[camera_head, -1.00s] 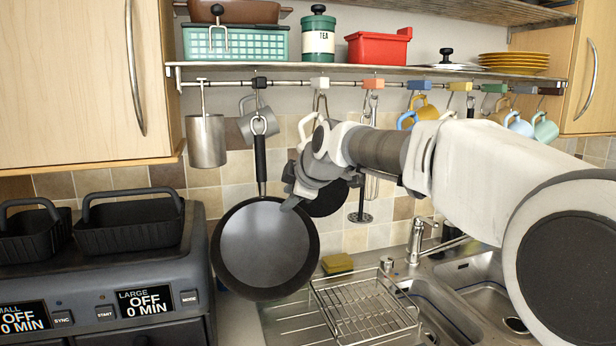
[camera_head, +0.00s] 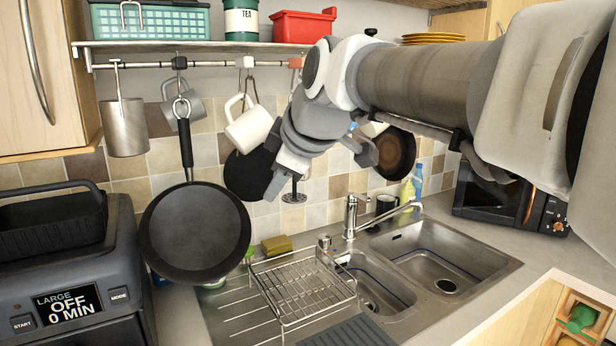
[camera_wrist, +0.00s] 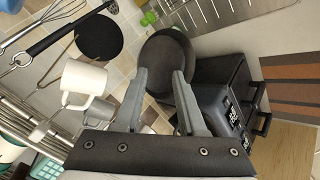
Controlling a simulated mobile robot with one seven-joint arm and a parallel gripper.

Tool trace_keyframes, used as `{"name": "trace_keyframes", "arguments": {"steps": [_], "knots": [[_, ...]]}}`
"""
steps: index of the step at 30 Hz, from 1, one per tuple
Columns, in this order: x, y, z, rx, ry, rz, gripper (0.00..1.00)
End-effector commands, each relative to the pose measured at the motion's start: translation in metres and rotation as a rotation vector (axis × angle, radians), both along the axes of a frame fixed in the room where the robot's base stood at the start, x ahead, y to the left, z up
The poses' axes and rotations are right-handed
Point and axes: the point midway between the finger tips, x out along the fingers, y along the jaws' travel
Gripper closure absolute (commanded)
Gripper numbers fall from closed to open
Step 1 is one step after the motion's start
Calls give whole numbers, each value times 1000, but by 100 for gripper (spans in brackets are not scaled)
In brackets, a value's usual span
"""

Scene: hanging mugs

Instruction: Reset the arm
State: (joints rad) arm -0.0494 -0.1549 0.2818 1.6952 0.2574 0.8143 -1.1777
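My gripper (camera_head: 318,172) is in front of the hook rail, just right of the white mug. In the wrist view my gripper (camera_wrist: 160,72) has its two fingers spread apart with nothing held between them. The white mug (camera_head: 248,130) hangs tilted from a hook on the rail; it also shows in the wrist view (camera_wrist: 83,77). A grey mug (camera_head: 188,113) hangs left of it, partly behind the dark pan handle. My arm comes in from the upper right and hides most of the rail's right half.
A large frying pan (camera_head: 195,232) hangs in front at left, beside the black cooker (camera_head: 60,270). A wire dish rack (camera_head: 302,288) stands by the sink (camera_head: 440,262). The shelf (camera_head: 180,44) bears a teal basket (camera_head: 150,22) and a red box (camera_head: 303,27).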

Motion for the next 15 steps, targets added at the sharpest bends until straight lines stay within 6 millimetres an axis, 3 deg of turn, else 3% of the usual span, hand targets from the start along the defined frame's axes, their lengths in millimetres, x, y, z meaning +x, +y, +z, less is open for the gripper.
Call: {"name": "trace_keyframes", "arguments": {"steps": [3, 9, 15], "knots": [[-41, -56, -28, 62, 117, -259, 60], [-114, -137, -84, 218, 282, -706, 60], [-179, -187, -140, 373, 394, -1062, 60]]}}
